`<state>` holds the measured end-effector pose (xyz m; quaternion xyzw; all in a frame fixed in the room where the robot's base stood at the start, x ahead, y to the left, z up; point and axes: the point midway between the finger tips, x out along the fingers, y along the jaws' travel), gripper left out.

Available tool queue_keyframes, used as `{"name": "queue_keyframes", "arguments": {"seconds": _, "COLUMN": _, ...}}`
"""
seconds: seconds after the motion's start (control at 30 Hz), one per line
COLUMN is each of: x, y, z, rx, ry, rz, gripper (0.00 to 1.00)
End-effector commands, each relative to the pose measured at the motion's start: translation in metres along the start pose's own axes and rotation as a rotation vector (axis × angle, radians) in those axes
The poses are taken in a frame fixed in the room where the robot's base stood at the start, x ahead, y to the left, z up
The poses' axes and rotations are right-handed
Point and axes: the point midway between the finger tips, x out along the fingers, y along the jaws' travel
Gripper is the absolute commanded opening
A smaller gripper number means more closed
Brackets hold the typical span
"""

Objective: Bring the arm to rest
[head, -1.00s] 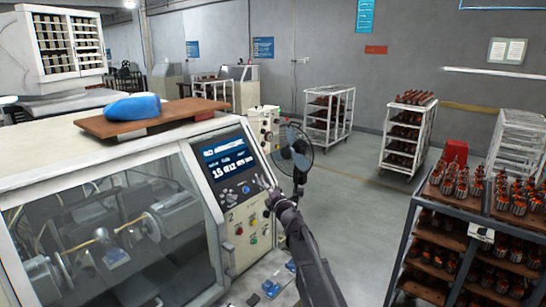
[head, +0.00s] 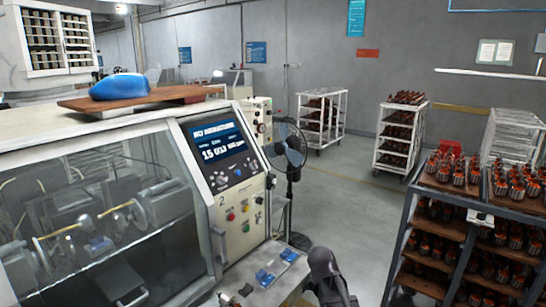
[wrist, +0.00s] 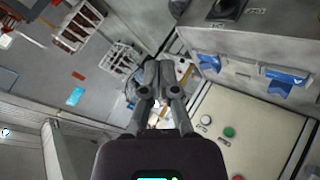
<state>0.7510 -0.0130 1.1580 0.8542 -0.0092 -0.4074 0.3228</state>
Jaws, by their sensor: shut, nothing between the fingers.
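My gripper (wrist: 158,72) shows in the wrist view with its two fingers together and nothing between them. Beside it on the right are the pale control panel with a green button (wrist: 228,132) and a grey ledge with blue pieces (wrist: 287,78). In the head view a dark link of my arm shows at the bottom, right of the machine's front ledge; I cannot make out the fingers clearly there. The winding machine (head: 100,150) stands at the left, its panel screen (head: 220,142) lit.
A blue item (head: 120,87) lies on a brown board (head: 165,97) on top of the machine. A black fan (head: 288,145) stands behind the panel. A rack of armatures (head: 405,235) is close at the right. White carts (head: 320,118) stand farther back, with open floor (head: 345,210) between.

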Motion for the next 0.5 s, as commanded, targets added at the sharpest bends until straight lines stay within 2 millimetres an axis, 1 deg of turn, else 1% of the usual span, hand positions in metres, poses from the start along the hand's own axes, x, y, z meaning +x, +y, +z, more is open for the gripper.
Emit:
{"name": "queue_keyframes", "arguments": {"seconds": 0.03, "x": 0.001, "y": -0.013, "z": 0.026, "rx": 0.048, "ry": -0.052, "rz": -0.037, "gripper": 0.0}}
{"name": "queue_keyframes", "arguments": {"seconds": 0.2, "x": -0.007, "y": -0.051, "z": 0.091, "rx": 0.205, "ry": -0.241, "rz": -0.179, "gripper": 0.0}}
{"name": "queue_keyframes", "arguments": {"seconds": 0.27, "x": -0.012, "y": -0.065, "z": 0.112, "rx": 0.256, "ry": -0.308, "rz": -0.229, "gripper": 0.0}}
{"name": "queue_keyframes", "arguments": {"seconds": 0.3, "x": -0.017, "y": -0.074, "z": 0.126, "rx": 0.288, "ry": -0.353, "rz": -0.262, "gripper": 0.0}}
{"name": "queue_keyframes", "arguments": {"seconds": 0.4, "x": -0.029, "y": -0.096, "z": 0.155, "rx": 0.357, "ry": -0.458, "rz": -0.341, "gripper": 0.0}}
{"name": "queue_keyframes", "arguments": {"seconds": 0.5, "x": -0.042, "y": -0.114, "z": 0.177, "rx": 0.406, "ry": -0.545, "rz": -0.406, "gripper": 0.0}}
